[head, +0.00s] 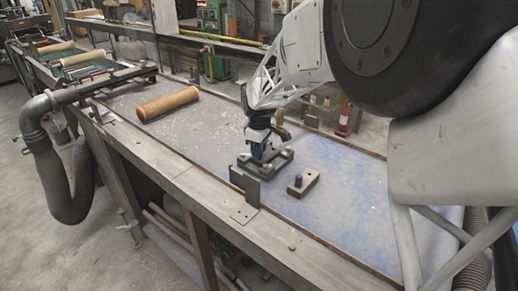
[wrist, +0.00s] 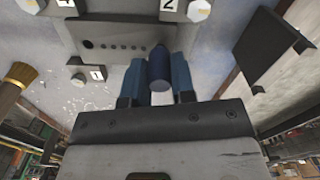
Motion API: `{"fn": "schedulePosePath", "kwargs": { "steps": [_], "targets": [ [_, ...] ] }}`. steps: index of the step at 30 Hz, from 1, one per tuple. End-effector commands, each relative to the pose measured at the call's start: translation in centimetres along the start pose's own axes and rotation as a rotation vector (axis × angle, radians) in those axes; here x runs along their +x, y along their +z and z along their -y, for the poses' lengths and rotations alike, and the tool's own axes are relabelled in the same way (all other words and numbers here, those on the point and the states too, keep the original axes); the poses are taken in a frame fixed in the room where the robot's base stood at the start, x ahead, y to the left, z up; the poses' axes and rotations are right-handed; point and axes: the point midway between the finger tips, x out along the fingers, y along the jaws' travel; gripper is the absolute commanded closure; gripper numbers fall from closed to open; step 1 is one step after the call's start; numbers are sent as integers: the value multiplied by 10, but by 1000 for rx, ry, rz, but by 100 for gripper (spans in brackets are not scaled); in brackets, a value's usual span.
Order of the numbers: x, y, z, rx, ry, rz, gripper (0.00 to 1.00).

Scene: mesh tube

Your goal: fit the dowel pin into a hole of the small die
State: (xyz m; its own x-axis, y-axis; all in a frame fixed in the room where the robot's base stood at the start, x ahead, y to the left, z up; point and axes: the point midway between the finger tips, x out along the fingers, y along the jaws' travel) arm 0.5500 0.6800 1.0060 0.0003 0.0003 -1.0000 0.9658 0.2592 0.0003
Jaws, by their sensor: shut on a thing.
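My gripper (wrist: 157,82) is shut on a dark blue dowel pin (wrist: 159,66), held between two blue fingertips. In the head view my gripper (head: 262,149) is low over a grey metal block with bolts (head: 282,163), which I take to be the die. In the wrist view the die (wrist: 110,30) has a row of small dark holes and a larger hole at its left. The pin's far end overlaps the die's right part. I cannot tell whether it touches it or is in a hole.
A tan block (head: 311,181) with a purple peg (head: 298,180) stands right of the die. An upright metal bracket (head: 246,184) is close in front of it. A tan mesh tube (head: 168,103) lies at the back left. The blue table right of the tan block is clear.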

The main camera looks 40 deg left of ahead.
Motion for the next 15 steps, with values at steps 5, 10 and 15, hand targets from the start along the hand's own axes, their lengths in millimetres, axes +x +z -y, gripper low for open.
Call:
{"fn": "schedulePosePath", "kwargs": {
  "steps": [5, 10, 15],
  "targets": [
    [2, 0, 0, 0, 0, 0, 100],
    [3, 0, 0, 0, 0, 0, 100],
    [4, 0, 0, 0, 0, 0, 100]
  ]
}}
